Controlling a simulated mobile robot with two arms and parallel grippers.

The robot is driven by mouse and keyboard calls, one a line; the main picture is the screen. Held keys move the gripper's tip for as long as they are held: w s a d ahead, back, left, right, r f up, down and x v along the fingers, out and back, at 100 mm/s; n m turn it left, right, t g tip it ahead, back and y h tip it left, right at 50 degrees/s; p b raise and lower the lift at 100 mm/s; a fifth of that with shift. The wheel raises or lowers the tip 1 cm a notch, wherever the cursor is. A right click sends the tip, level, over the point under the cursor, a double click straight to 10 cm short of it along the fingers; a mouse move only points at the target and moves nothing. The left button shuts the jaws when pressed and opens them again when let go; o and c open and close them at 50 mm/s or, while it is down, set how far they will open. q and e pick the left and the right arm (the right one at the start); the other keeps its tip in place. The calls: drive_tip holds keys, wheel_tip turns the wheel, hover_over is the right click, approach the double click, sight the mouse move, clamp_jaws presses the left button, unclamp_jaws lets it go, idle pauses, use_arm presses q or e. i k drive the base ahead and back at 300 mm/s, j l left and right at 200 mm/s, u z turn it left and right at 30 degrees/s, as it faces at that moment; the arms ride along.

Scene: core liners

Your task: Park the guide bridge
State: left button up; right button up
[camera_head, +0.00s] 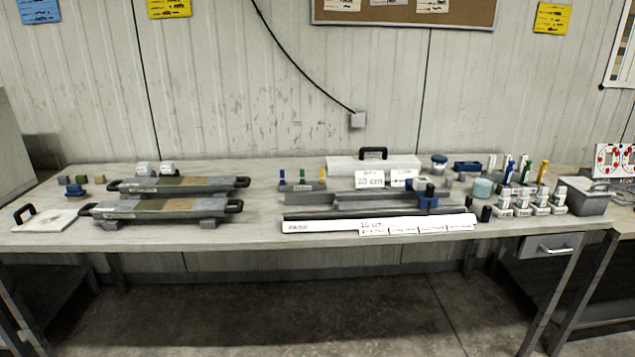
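A small blue piece with a dark upright part, which looks like the guide bridge (427,199), sits at the right part of a long grey channel or rail (375,202) on the table. Whether it straddles the channel or rests against it is too small to tell. A long white ruler strip (320,225) marked 15 cm lies along the table's front edge, before the channel. Neither of my grippers shows in this view.
On the table (262,222), two long core liners (165,207) with black end handles lie on grey supports at the left. A white board with a handle (45,217) lies far left. Labelled bottles (541,203), a grey box (584,196) and a white lidded case (340,165) stand right and behind.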

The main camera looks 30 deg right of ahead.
sight(423, 188)
drive_tip(key=z, duration=1.75)
